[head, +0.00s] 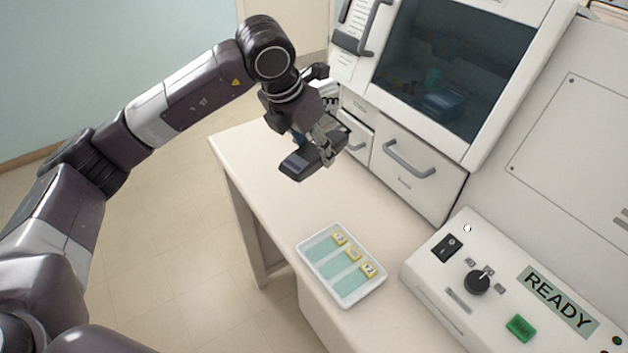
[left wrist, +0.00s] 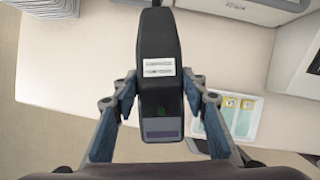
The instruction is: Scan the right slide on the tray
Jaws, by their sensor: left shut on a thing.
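The white tray (head: 378,287) lies on the bench and holds three teal slides with yellow labels side by side. The right slide (head: 357,281) is the one nearest the console. In the left wrist view the tray (left wrist: 237,139) is at the right, partly hidden behind a finger. My left gripper (head: 326,146) is shut on a dark handheld scanner (head: 297,165), held above the bench, beyond the tray and apart from it. The scanner (left wrist: 160,85) fills the middle of the left wrist view, with a white label on its body. My right gripper is out of view.
A white console (head: 440,283) with a knob, a green button and a READY display stands right of the tray. A cabinet with a dark window (head: 455,65) and drawers (head: 415,175) stands behind. The bench (head: 265,185) is clear between gripper and tray.

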